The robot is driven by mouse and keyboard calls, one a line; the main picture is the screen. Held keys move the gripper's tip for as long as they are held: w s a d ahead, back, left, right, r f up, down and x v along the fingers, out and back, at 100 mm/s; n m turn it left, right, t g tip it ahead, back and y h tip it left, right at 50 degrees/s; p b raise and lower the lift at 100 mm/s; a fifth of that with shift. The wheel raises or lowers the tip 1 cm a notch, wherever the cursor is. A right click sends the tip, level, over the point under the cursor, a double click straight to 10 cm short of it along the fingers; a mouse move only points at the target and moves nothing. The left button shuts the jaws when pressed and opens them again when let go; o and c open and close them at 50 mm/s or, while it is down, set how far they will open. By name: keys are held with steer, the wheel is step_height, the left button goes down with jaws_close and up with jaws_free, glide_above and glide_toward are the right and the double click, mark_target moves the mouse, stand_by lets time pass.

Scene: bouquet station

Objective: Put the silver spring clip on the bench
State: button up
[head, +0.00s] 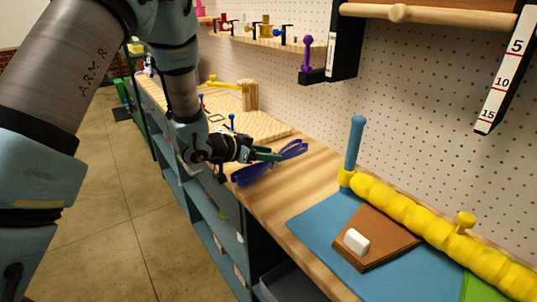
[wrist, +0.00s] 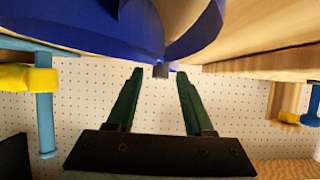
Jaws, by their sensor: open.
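My gripper (head: 268,155) reaches over the wooden bench (head: 250,200) at its front edge, with its green fingers beside a blue looped thing (head: 285,152). In the wrist view my gripper (wrist: 160,76) is open, with clear space between the fingers. The blue thing (wrist: 80,25) fills the top of that view, just beyond the fingertips. A small grey piece (wrist: 160,69) shows at its middle, between the fingertips; it may be the silver spring clip, but I cannot tell. No clip is clearly seen in the head view.
A blue mat (head: 310,225) holds a brown board (head: 375,238) with a white block (head: 356,241). A yellow bumpy roll (head: 430,230) and a blue post (head: 354,143) stand along the pegboard (head: 420,120). A wooden board (head: 240,120) lies farther back.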

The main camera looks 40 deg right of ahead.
steer(key=b+v, duration=0.2)
steer(key=v, duration=1)
steer(key=w+a+n+t+y, duration=0.4)
steer(key=w+a+n+t, duration=0.15)
steer(key=w+a, duration=0.5)
steer(key=w+a+n+t+y, duration=0.25)
steer(key=a+n+y, duration=0.25)
steer(key=a, duration=0.9)
steer(key=s+a+f+n+g+y, duration=0.1)
steer(key=s+a+n+g+y, duration=0.2)
steer(key=s+a, duration=0.9)
steer(key=a+n+g, duration=0.2)
steer(key=n, duration=0.2)
steer(key=shift+g+y, duration=0.3)
steer(key=shift+g, duration=0.1)
steer(key=shift+f, duration=0.1)
